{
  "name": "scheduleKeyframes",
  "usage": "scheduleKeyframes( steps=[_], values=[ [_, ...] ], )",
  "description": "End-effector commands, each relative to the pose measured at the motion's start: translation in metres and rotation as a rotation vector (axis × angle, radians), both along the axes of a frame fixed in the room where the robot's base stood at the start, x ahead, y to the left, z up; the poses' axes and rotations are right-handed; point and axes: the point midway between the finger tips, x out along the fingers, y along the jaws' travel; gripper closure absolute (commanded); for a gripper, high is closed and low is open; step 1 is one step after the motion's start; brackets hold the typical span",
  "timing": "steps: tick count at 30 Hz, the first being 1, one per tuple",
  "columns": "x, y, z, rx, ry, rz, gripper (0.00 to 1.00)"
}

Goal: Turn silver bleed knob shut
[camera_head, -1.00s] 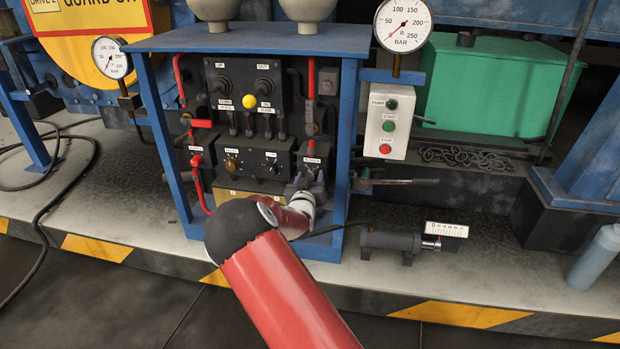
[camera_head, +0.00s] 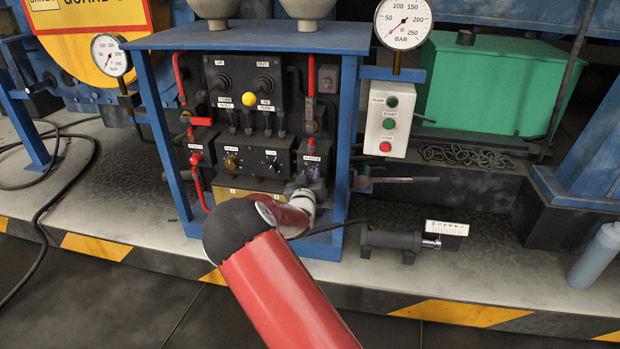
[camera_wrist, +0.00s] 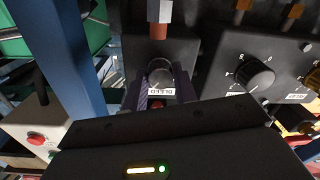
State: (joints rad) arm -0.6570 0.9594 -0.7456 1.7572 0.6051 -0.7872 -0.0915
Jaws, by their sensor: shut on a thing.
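The silver bleed knob (camera_wrist: 160,72) is a small round knob on a dark block, with a BLEED label (camera_wrist: 161,92) beside it in the wrist view. My gripper (camera_wrist: 161,84) has one finger on each side of the knob and is shut on it. In the head view my gripper (camera_head: 306,184) is at the lower right of the valve panel, in front of the bleed block (camera_head: 315,157). It hides the knob there. The knob's exact turn angle cannot be told.
A black dial knob (camera_wrist: 255,75) sits close beside the bleed block. A blue frame post (camera_head: 345,150) stands just right of my gripper. A button box (camera_head: 388,122) and a grey cylinder (camera_head: 392,240) lie further right. Red pipes (camera_head: 199,185) run down the panel's left.

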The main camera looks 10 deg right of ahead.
Motion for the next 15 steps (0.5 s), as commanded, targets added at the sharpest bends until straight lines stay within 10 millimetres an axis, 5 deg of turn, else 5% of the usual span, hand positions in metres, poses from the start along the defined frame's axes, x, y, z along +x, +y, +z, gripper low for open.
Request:
scheduleKeyframes(
  steps=[15],
  values=[
    [0.0005,0.0017,-0.0006,-0.420,0.166,0.002,0.95]
  ],
)
